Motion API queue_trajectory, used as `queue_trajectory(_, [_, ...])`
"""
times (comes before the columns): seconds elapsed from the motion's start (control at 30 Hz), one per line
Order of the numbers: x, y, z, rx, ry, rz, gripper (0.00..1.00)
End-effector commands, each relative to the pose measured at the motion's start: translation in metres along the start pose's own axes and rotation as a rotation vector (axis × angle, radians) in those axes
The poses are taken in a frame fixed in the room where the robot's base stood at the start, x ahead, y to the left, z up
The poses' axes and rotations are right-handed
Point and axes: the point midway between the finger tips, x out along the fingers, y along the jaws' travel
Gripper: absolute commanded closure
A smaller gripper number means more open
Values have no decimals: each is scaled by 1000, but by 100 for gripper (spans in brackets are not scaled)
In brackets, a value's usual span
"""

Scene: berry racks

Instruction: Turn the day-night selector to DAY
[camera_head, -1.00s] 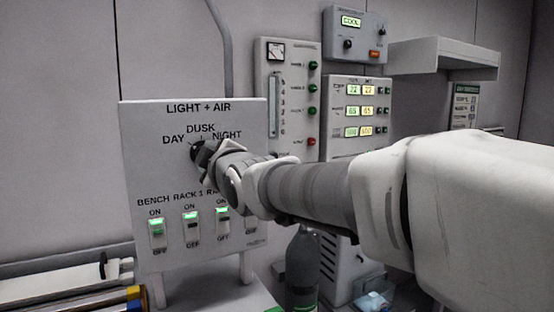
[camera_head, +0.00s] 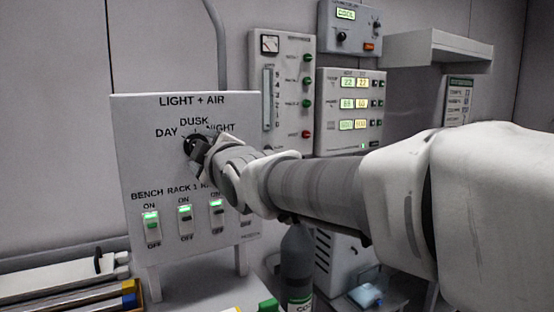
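The LIGHT + AIR panel (camera_head: 135,112) stands upright on legs at the left of the head view. The day-night selector (camera_head: 190,143) is a dark round knob below the DUSK label, between DAY and NIGHT. My gripper (camera_head: 197,147) is at the knob, reaching in from the right. Its fingers cover much of the knob, and the knob's pointer direction is hidden. I cannot tell whether the fingers are closed on it or only around it.
Rocker switches (camera_head: 151,224) with green lit tops sit low on the panel. A grey bottle (camera_head: 298,262) stands under my arm. Control boxes (camera_head: 283,50) hang on the wall behind. A shelf (camera_head: 435,48) juts out at upper right. Tubes lie in a tray at lower left.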

Motion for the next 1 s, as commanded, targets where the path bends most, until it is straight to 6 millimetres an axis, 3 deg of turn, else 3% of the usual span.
queue_trajectory(0.7, [-127,1,-1,-1,1,2,31])
queue_trajectory(1.0, [-155,0,0,-1,0,1,31])
